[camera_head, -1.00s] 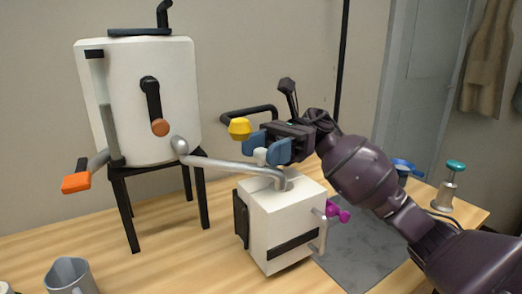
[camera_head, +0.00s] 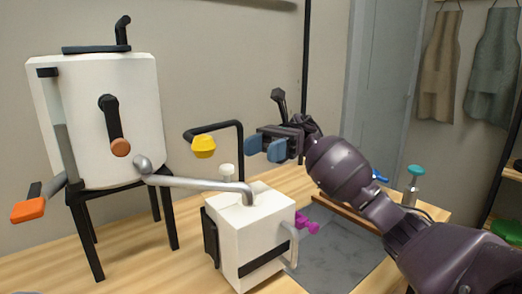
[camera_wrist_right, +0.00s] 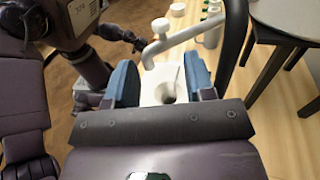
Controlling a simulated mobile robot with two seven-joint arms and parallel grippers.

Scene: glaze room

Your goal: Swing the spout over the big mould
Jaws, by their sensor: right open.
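The spout (camera_head: 195,182) is a bent grey metal pipe. I cannot identify the big mould. A dark hand-like shape at the wrist view's upper left may be my left gripper (camera_wrist_right: 130,38).
The white tank (camera_head: 110,100) stands on a black stand at left, with an orange-tipped lever. A black bent bar (camera_head: 238,150) with a yellow knob (camera_head: 203,147) is behind the block. A magenta knob (camera_head: 305,223) is on the block's right, beside a grey mat (camera_head: 340,250).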

